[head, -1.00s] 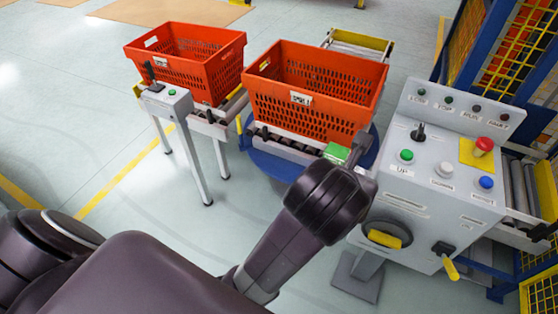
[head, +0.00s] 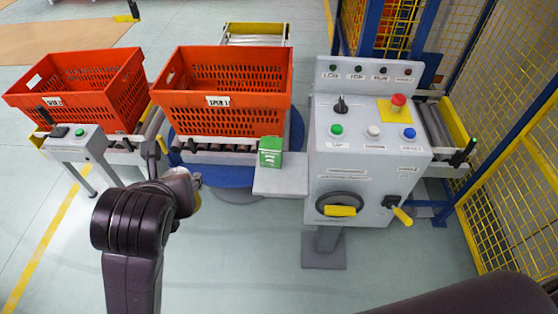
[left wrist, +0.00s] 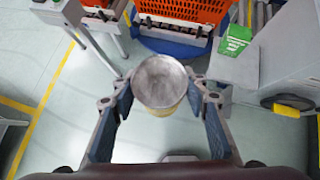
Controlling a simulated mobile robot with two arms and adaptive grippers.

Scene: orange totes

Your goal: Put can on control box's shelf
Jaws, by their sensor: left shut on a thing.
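The control box (head: 365,165) is a grey panel with buttons, a joystick and a yellow handle, right of centre in the head view. Its flat grey shelf (head: 282,181) juts out from its left side. A green box (head: 270,151) stands at the shelf's back left; it also shows in the left wrist view (left wrist: 234,40). My left gripper (head: 182,182) is left of the shelf, apart from it. In the left wrist view, my left gripper (left wrist: 160,90) is shut on the can (left wrist: 161,78), with its round metal end toward the camera. The can is mostly hidden in the head view. My right gripper is out of view.
Two orange totes (head: 225,90) (head: 85,85) sit on roller conveyors behind. A small pedestal with a green button (head: 82,146) stands at left. A yellow mesh fence (head: 510,180) bounds the right. The shelf's front part is bare.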

